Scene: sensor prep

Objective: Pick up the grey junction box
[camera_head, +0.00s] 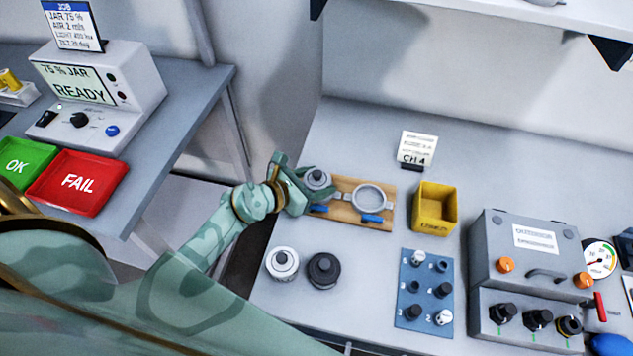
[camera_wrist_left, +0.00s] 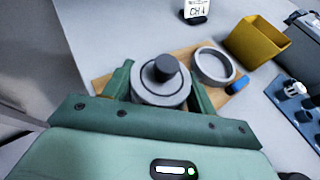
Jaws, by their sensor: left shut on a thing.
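The grey junction box (camera_head: 318,179) is a round grey body with a dark knob on top. It sits at the left end of a wooden board (camera_head: 345,213). My left gripper (camera_head: 306,184) is shut on it, with a finger on each side. The left wrist view shows the grey junction box (camera_wrist_left: 161,82) between the fingers of my left gripper (camera_wrist_left: 160,90). I cannot tell whether it is lifted off the board. My right gripper is not in view.
An empty ring clamp (camera_head: 370,197) with a blue handle is on the board's right. A yellow bin (camera_head: 435,208) stands to its right. A white round box (camera_head: 282,263) and a black one (camera_head: 323,270) stand in front. A blue tray (camera_head: 425,290) holds several small parts.

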